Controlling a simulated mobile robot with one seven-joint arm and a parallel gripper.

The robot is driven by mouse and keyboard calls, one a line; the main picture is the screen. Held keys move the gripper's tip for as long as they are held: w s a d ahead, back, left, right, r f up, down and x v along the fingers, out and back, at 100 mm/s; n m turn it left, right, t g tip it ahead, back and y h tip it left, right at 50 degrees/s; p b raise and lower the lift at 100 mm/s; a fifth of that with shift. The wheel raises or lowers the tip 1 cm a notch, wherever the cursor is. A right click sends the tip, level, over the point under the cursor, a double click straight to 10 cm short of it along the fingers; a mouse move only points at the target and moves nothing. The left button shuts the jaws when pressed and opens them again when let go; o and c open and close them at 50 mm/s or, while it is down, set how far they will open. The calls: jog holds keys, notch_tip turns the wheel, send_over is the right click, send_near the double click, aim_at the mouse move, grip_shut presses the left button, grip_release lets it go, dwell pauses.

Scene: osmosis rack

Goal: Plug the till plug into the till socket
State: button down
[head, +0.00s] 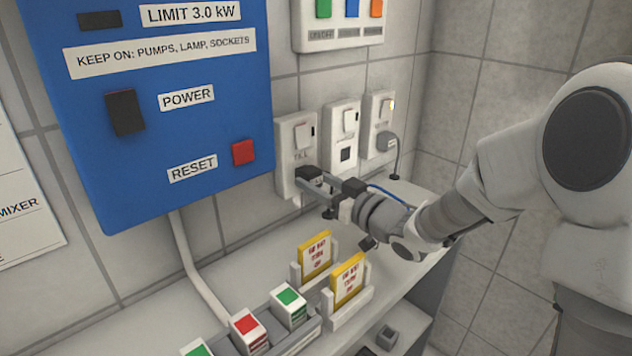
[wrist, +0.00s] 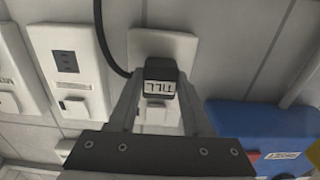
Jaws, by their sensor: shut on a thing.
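The till socket (head: 284,157) is a white wall plate with a switch, the leftmost of three; it also shows upside down in the wrist view (wrist: 181,46). The till plug (wrist: 160,76) is dark, with a white "TILL" label and a black cord. My gripper (wrist: 158,92) is shut on the plug, one finger on each side. In the head view the plug (head: 308,173) is at the lower part of the till socket plate, with my gripper coming from the right. The holes are hidden behind it. I cannot tell whether the plug is fully seated.
The middle socket (head: 342,135) is empty. A grey plug (head: 388,142) is in the right socket (head: 374,110). A blue panel (head: 150,120) juts out at left. Yellow cards (head: 315,257) in holders and red and green blocks (head: 249,330) stand on the shelf below.

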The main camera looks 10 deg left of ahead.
jog(key=shift+w+a, duration=0.35)
jog(key=shift+a, duration=0.1)
dwell(0.3)
jog(key=shift+c, duration=1.3)
grip_release()
jog(key=p+v, duration=0.3)
jog(key=v, duration=1.4)
jog(key=shift+s+d, duration=0.2)
